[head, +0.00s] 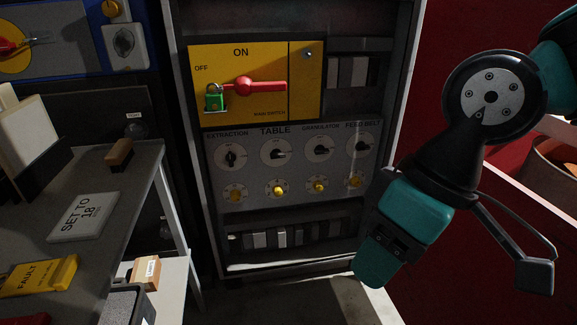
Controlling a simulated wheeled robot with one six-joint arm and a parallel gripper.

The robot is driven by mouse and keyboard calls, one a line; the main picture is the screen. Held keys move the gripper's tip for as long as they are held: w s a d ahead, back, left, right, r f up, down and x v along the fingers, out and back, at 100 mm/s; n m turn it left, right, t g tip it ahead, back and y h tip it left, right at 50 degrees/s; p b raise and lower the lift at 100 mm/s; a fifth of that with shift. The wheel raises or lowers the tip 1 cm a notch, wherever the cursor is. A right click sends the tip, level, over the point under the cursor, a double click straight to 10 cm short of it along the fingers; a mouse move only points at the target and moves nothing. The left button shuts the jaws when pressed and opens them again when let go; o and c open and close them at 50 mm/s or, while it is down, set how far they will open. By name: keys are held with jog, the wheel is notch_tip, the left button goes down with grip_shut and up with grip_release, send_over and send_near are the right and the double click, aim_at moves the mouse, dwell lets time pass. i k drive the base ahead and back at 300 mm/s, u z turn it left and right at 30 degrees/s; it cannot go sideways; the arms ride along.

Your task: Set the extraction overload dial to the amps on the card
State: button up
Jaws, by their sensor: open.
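The card (85,217) lies on the grey bench at left and reads "SET TO 18", with a smaller unit line too small to read surely. On the cabinet's grey panel, a black knob (231,157) sits under the word EXTRACTION. A small yellow dial (236,193) sits directly below it. The dial's scale and pointer setting are too small to read. My gripper (455,275) is at the right, in front of the cabinet's right edge and well apart from the extraction column. It is open, with nothing seen in it; part of it is hidden by my own wrist.
The yellow main switch plate (268,105) has a red handle (255,87) and a green padlock (215,99). More knobs and yellow dials fill the columns to the right. The bench (120,205) holds a brown block (119,153) and a yellow FAULT sign (38,277).

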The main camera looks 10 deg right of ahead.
aim_at(236, 194)
jog(key=z, duration=0.15)
jog(key=k, duration=0.45)
jog(key=u, duration=1.25)
jog(key=i, duration=0.9)
jog(key=z, duration=0.1)
